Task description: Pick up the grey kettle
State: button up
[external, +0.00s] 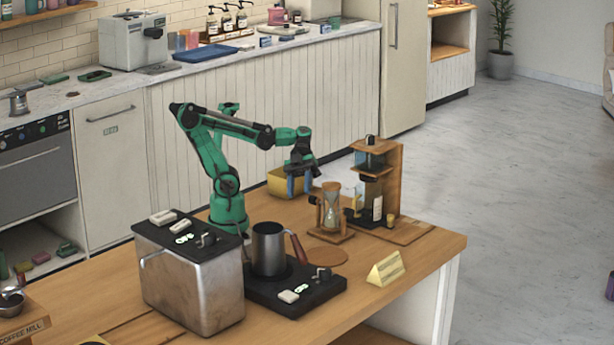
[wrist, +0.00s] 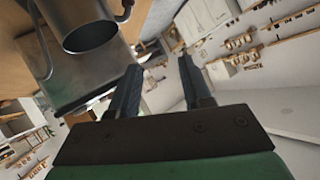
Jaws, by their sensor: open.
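The grey kettle (external: 268,252) stands upright on a black hot plate (external: 325,288) on the wooden counter, its brown handle pointing right. My gripper (external: 300,188) is open and empty, pointing down above the counter behind and to the right of the kettle. In the wrist view its two dark fingers (wrist: 160,70) are apart with nothing between them, and the kettle lies outside them to the left.
A metal box machine (external: 195,280) stands left of the kettle. An hourglass (external: 330,205), a wooden coffee stand (external: 390,180) and a yellow container (external: 275,184) are near my gripper. A yellow sign (external: 386,268) stands at the right front. The counter between the sign and hourglass is fairly clear.

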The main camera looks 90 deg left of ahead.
jog(key=shift+s+d+f, duration=0.1)
jog(key=shift+d+f, duration=0.75)
jog(key=shift+f, duration=1.05)
jog(key=shift+s+d+f, duration=0.1)
jog(key=shift+d+f, duration=0.7)
jog(key=shift+f, duration=1.1)
jog(key=shift+s+d+f, duration=0.1)
jog(key=shift+d+f, duration=0.75)
jog(key=shift+f, duration=1.05)
grip_shut()
